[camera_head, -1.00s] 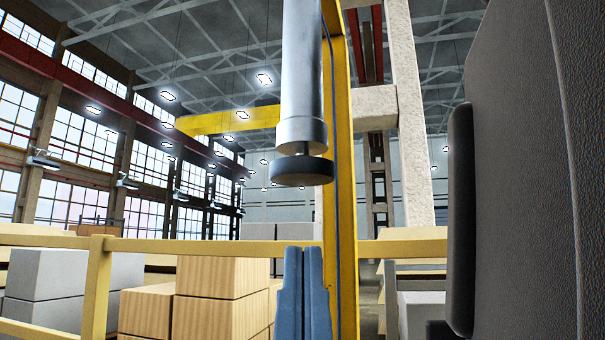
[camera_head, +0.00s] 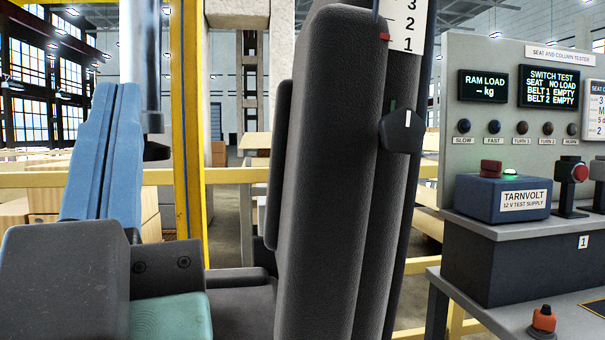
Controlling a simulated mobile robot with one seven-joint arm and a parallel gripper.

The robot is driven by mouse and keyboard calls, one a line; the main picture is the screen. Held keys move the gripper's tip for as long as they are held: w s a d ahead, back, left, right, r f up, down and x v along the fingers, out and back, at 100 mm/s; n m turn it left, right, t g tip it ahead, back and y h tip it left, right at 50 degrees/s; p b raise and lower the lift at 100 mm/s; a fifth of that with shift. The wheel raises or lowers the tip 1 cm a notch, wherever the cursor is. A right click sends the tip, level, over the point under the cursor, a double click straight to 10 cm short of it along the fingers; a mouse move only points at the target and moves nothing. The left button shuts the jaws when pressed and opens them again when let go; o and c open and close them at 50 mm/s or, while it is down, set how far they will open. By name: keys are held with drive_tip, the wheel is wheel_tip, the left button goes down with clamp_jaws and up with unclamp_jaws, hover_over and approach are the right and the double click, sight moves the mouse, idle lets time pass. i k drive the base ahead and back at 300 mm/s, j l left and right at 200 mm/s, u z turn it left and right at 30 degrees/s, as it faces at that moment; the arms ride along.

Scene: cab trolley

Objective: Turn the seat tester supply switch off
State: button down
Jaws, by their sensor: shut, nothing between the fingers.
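The seat tester supply is a blue box (camera_head: 490,208) labelled "TARNVOLT 12 V TEST SUPPLY", on the tester's shelf at the right. A red switch (camera_head: 491,167) is on its top, and a green lamp (camera_head: 510,172) glows beside it. The switch is small and its exact position is hard to tell. My gripper (camera_head: 122,90) is at the far left, its two blue fingers pointing up, shut together and empty. It is well left of the supply, with the dark seat between them in the picture.
The dark seat back (camera_head: 325,170) stands tall in the middle. The tester panel (camera_head: 460,50) reads "SEAT NO LOAD"; several knobs line its lower edge. A red button (camera_head: 580,173) and an orange knob (camera_head: 543,318) are nearby. A yellow post (camera_head: 187,120) and rail (camera_head: 235,175) stand behind.

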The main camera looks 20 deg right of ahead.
sight(490, 168)
drive_tip(key=z, duration=1.4)
drive_tip(key=i+j+z, duration=0.4)
drive_tip(key=j, duration=0.15)
drive_tip(key=k, duration=0.1)
